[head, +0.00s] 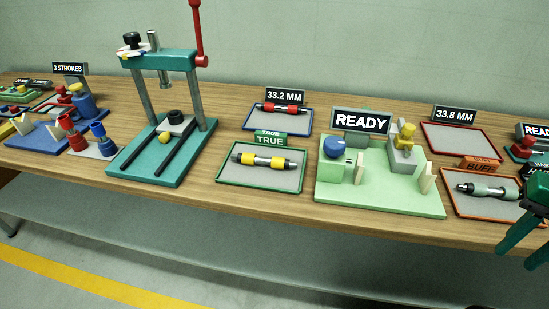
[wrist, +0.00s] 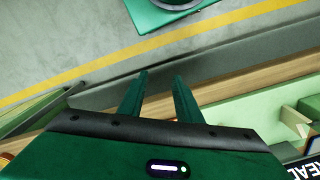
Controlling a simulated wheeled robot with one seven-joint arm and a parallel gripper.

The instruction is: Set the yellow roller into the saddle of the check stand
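The yellow roller (head: 263,159), a dark and silver shaft with two yellow bands, lies on its side in the green-rimmed tray marked TRUE (head: 262,181). The check stand (head: 380,197) is a light green plate to its right with a READY sign, a blue knob and a grey block with a yellow knob. Two cream uprights (head: 427,180) stand on it; I see no roller between them. I cannot make out the saddle clearly. My gripper (head: 514,254) is at the far right, in front of the table edge, away from both. Its fingers are apart and empty in the wrist view (wrist: 160,76).
A red-banded roller (head: 281,107) lies in the blue-rimmed tray, and a grey-green one (head: 487,191) in the orange-rimmed tray marked BUFF. The red-rimmed tray (head: 463,139) is empty. A tall teal press (head: 160,165) stands left of the TRUE tray. Coloured fixtures crowd the far left.

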